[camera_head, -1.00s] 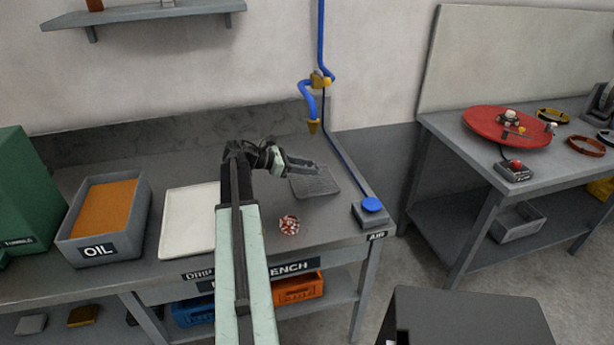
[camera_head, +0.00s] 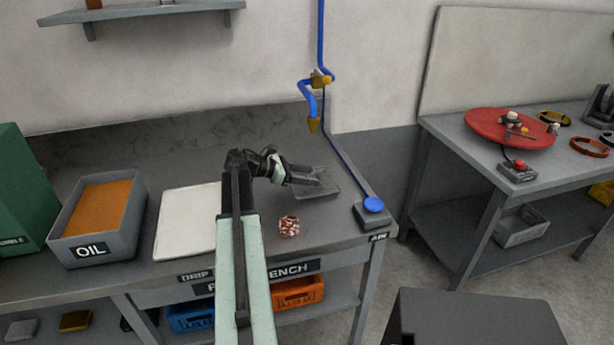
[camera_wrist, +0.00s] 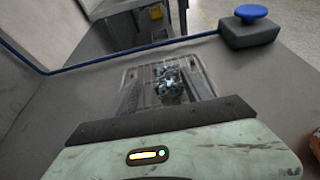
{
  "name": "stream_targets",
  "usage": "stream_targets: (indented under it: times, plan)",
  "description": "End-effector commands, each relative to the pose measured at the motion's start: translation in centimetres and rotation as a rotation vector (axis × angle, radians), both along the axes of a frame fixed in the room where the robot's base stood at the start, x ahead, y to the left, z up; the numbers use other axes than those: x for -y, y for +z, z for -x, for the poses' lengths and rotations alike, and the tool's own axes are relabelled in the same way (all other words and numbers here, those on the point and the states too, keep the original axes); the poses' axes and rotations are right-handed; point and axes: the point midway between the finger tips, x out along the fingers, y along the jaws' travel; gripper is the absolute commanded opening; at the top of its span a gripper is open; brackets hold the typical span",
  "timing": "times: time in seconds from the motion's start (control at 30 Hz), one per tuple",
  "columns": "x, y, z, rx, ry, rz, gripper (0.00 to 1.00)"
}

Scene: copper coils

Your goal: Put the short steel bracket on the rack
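The rack (camera_head: 328,190) is a grey wire grid lying on the bench, right of the white tray. My gripper (camera_head: 318,177) is low over it, partly covering it in the head view. In the wrist view my gripper (camera_wrist: 168,82) has its two dark fingers apart, with the rack's grid (camera_wrist: 149,73) showing between and around them. A small shiny grey metal piece (camera_wrist: 169,84), which may be the short steel bracket, shows between the fingers. I see grid between it and the left finger. Its exact shape and height above the grid are unclear.
A red-and-white clump (camera_head: 289,226) lies in front of the rack. The blue air button (camera_head: 373,205) is at the bench's right end, with a blue hose and nozzle (camera_head: 313,124) above. The white tray (camera_head: 188,220) and oil bin (camera_head: 98,218) stand left.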

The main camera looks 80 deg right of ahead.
Motion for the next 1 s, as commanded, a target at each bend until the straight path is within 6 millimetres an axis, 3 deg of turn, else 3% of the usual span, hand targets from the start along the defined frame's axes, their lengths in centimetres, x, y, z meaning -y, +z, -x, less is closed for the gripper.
stream_targets:
  times: [0.27, 0.7, 1.0]
  plan:
    - [0.0, 0.7, -0.1, 0.001, 0.0, 0.0, 0.58]
    - [-3.9, 4.5, -8.4, 0.001, 0.004, -0.001, 0.58]
    - [-4.8, 4.9, -10.2, 0.001, 0.001, 0.0, 0.58]
